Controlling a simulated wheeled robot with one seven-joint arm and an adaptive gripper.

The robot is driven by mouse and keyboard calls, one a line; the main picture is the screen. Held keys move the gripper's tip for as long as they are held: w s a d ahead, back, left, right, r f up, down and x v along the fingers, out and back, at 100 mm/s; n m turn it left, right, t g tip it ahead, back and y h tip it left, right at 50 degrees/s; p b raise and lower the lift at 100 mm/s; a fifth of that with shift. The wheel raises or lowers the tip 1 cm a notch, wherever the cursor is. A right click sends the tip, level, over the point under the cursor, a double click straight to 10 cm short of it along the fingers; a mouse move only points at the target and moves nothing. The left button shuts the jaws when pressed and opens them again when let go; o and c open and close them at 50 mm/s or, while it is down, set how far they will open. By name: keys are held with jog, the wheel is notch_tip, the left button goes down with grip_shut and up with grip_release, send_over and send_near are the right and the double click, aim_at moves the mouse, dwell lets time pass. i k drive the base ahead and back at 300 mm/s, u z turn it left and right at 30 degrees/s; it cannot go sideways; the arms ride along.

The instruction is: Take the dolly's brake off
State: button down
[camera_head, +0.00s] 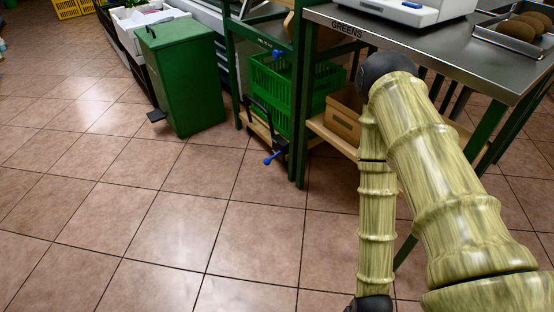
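A low wooden dolly (264,128) stands on the floor beneath the green rack, with a green crate (280,92) above it. A small blue-ended lever (272,157) sticks out low at the dolly's front, near the floor; I cannot tell whether it is the brake or how it is set. Another blue piece (279,54) shows higher up at the crate. My arm bends down on the right of the view, and its lower link runs off the bottom edge. My gripper is not in view.
A green pedal bin (180,75) stands left of the rack. A steel table (440,45) labelled GREENS, with a scale (415,8) and a tray of brown loaves (515,30), is at right. A cardboard box (343,117) sits on its lower shelf. The tiled floor in front is clear.

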aim_at(267, 161)
jog(key=u, duration=0.15)
jog(key=i, duration=0.35)
jog(key=u, duration=0.8)
